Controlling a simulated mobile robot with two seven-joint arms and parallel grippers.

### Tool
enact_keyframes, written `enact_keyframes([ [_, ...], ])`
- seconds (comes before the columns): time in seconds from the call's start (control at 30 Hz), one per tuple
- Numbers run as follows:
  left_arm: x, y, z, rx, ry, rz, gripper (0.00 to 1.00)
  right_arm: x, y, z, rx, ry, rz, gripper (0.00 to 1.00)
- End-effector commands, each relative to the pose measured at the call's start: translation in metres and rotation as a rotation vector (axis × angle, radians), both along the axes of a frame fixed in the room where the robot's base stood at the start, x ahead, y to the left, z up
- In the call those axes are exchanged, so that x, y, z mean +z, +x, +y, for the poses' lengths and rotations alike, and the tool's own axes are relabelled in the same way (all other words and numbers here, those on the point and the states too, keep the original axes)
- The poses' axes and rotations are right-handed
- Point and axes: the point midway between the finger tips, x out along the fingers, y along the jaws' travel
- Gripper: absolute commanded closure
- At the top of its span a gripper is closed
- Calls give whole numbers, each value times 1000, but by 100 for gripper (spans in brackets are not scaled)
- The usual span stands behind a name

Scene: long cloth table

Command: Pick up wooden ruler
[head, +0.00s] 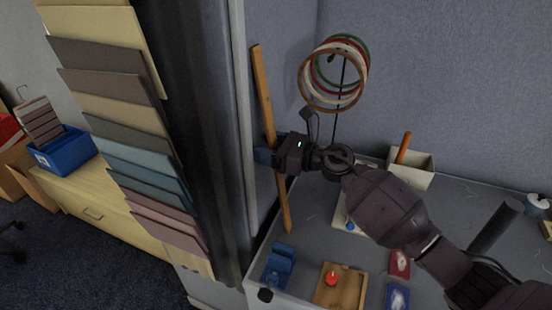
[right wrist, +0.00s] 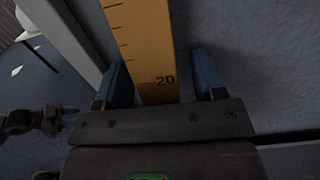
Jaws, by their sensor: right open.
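The wooden ruler (head: 264,95) stands tall and slightly tilted against the grey partition in the head view.
A rack of coloured sample boards (head: 115,110) stands left of the ruler. Coloured hoops (head: 302,88) hang to its right. The table holds a blue holder (head: 279,262), a wooden tray (head: 351,291) and a pale box (head: 422,174). A pale post (head: 240,120) runs close beside the ruler.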

Motion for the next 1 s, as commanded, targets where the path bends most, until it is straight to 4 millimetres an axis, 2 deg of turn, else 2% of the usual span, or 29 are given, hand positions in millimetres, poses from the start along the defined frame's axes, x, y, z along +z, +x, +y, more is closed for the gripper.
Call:
enact_keyframes([
  [0.03,-1,-1,0,0,0,2,57,0,0,0,0,0,0,36],
  [0.4,0,1,0,0,0,-2,57,0,0,-1,0,0,0,91],
  [0.77,3,6,-1,-4,0,-12,57,6,-1,-4,-1,-2,-1,91],
  [0.87,6,6,-1,-4,0,-14,57,20,-2,-4,0,-2,-5,91],
  [1.0,13,7,-1,-4,0,-18,57,50,-1,-5,0,-2,-8,91],
])
